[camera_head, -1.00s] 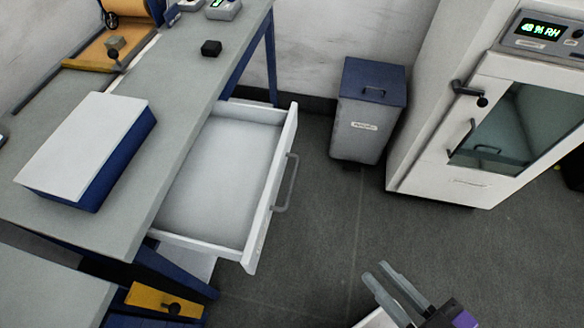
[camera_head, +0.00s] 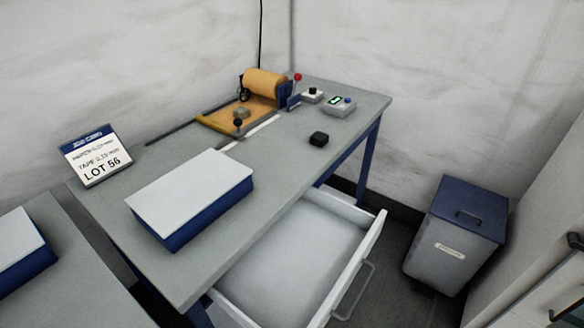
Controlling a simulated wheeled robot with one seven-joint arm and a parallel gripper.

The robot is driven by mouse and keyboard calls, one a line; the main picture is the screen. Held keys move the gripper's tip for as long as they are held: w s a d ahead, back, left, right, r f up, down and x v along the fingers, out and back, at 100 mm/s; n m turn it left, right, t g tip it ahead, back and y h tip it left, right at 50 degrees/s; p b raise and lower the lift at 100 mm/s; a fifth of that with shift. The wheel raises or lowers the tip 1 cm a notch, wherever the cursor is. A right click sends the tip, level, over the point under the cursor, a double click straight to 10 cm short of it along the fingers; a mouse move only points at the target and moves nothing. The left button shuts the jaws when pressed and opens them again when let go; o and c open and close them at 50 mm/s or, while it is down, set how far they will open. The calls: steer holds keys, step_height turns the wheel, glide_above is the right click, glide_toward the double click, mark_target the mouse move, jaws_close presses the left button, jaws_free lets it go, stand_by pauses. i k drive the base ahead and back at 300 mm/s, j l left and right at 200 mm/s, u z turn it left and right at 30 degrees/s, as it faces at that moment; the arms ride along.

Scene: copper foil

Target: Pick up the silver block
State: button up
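My gripper is not in view.
An open, empty drawer (camera_head: 300,250) juts out below. A lidded bin (camera_head: 452,240) stands at right.

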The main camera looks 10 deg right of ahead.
mark_target(242, 112)
steer(key=i+l+u, duration=0.45)
steer(key=i+l, duration=0.3)
steer(key=i, duration=0.35)
steer(key=i+l+u, duration=0.45)
steer(key=i+l, duration=0.5)
steer(key=l, duration=0.15)
